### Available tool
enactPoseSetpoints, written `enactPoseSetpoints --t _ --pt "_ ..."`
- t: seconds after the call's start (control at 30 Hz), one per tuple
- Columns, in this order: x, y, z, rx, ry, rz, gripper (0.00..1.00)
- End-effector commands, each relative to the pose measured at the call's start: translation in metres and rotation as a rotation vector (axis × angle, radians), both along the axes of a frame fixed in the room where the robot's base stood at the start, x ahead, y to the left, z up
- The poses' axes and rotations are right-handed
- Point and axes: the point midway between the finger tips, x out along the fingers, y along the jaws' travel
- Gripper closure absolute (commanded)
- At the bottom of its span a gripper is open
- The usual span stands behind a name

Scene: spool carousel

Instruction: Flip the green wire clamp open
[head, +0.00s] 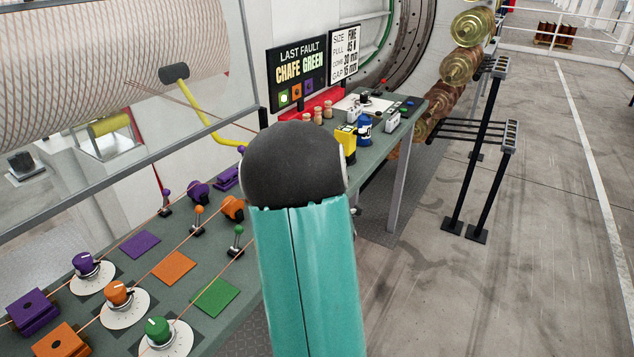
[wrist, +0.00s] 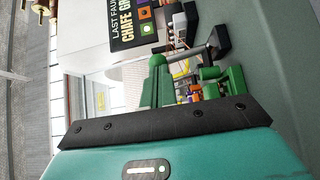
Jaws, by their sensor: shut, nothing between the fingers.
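In the wrist view my gripper (wrist: 157,60) shows as a narrow green shape beyond the dark bolted plate. It is shut and empty. A blocky green part (wrist: 216,80) right of the fingertips appears to be the green wire clamp. A grey bar with a dark end (wrist: 218,42) crosses above it; I cannot tell whether it belongs to the clamp or whether the fingers touch it. In the head view my teal arm hides the gripper and this spot. A green-knobbed lever (head: 236,240) stands left of the arm.
The bench (head: 130,270) carries purple, orange and green rows: an orange block (head: 60,340), a green dial (head: 158,331), a green pad (head: 215,297), an orange device (head: 233,208). Wires run along the rows. A fault sign (head: 298,72) stands behind.

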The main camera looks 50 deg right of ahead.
Motion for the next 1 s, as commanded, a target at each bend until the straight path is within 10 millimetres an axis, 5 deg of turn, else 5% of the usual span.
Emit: enactPoseSetpoints --t 1.0 --pt "0.003 -0.018 0.01 0.194 0.017 -0.001 1.0"
